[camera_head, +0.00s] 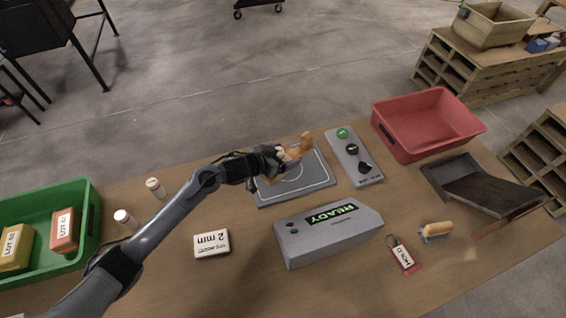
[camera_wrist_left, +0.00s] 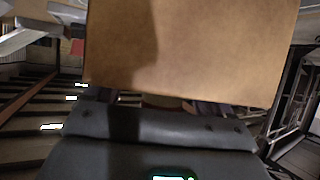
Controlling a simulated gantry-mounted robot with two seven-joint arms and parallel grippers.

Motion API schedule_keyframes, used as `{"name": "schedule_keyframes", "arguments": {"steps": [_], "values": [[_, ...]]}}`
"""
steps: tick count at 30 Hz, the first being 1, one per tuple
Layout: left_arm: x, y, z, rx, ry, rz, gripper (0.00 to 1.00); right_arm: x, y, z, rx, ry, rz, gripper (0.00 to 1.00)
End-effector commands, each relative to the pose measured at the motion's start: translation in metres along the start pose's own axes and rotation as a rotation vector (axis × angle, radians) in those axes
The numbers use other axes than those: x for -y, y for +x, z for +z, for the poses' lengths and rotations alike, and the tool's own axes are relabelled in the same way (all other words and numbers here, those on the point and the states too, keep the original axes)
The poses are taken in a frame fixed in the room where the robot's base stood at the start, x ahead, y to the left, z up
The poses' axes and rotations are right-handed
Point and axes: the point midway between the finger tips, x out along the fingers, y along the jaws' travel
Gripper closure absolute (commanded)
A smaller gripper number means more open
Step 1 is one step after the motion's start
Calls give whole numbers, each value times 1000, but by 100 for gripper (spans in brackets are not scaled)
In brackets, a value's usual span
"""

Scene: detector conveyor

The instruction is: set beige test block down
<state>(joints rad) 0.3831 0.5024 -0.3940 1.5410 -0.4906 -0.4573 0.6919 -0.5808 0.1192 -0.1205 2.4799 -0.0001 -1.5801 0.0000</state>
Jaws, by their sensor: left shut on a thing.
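My left gripper (camera_head: 290,155) comes in from the left and is over the grey plate (camera_head: 318,183) with a white outline on it. It is shut on a tan-beige block (camera_head: 306,141), partly hidden behind the fingers. In the left wrist view the block (camera_wrist_left: 190,50) fills the upper middle as a plain flat face. I cannot tell whether the block touches the plate. My right gripper is not in view.
A grey box (camera_head: 300,238) reading "READY" stands in front of the plate. A button panel (camera_head: 358,170) is to its right. A red bin (camera_head: 425,145), a dark chute (camera_head: 455,170) and a "HOLD" tag (camera_head: 403,255) are right. A green bin (camera_head: 85,215) with labelled blocks is left.

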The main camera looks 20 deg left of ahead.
Motion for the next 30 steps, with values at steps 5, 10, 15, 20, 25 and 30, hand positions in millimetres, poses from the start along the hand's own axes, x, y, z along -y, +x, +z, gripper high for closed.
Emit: {"name": "schedule_keyframes", "arguments": {"steps": [5,10,15,20,25,30], "values": [[0,9,18,1,-2,0,56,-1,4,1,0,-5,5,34],[-1,18,32,0,-1,0,56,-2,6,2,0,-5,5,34],[-1,18,32,-2,-1,0,56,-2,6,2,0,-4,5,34],[-1,18,33,-2,-1,0,56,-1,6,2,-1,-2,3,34],[-1,19,36,1,-1,0,5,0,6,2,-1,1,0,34],[-1,19,36,1,-1,0,0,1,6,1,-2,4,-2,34]]}}
